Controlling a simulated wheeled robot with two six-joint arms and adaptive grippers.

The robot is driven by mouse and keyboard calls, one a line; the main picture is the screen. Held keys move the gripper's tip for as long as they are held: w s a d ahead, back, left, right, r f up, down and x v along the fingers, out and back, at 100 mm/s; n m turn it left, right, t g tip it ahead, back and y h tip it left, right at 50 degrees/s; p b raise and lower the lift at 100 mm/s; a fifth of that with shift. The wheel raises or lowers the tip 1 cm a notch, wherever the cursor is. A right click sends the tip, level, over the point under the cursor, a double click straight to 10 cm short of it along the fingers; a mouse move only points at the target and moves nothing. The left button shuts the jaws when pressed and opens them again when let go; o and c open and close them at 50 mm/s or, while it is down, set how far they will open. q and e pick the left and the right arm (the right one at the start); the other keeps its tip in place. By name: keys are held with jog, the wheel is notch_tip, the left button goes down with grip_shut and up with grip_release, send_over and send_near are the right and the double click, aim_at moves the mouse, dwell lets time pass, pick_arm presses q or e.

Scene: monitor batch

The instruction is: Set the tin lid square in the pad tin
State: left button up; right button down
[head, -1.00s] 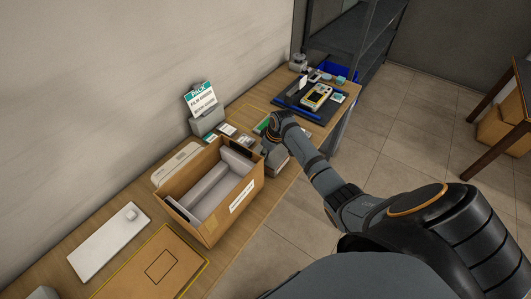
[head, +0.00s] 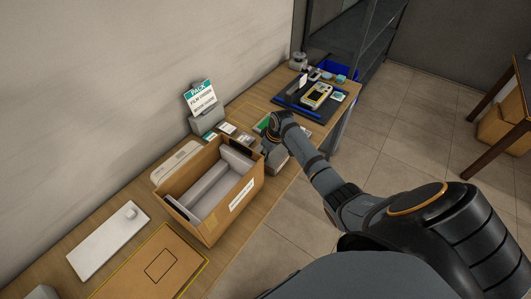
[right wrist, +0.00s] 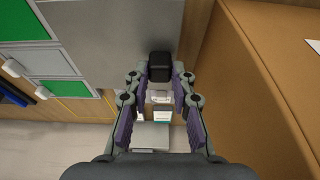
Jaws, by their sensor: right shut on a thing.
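My right gripper (right wrist: 160,78) is shut on a black knob (right wrist: 160,66) at the edge of a flat grey plate, which looks like the tin lid (right wrist: 120,25). Beside and partly behind the plate in the right wrist view is a thing with green and grey panels and white tabs, likely the pad tin (right wrist: 50,62). Its green also shows in the head view (head: 262,124), just beyond my right gripper (head: 271,147). Whether lid and tin touch I cannot tell. My left gripper is out of view.
An open cardboard box (head: 233,207) with grey inserts stands close beside my right gripper. A sign stand (head: 204,108) is by the wall. A dark tray (head: 306,103) with devices lies at the far end. A white plate (head: 108,240) and a brown mat (head: 140,282) lie nearer.

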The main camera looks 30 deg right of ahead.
jog(key=shift+f, duration=0.35)
jog(key=c, duration=1.1)
grip_release()
jog(key=shift+o, duration=0.2)
jog(key=v, duration=1.2)
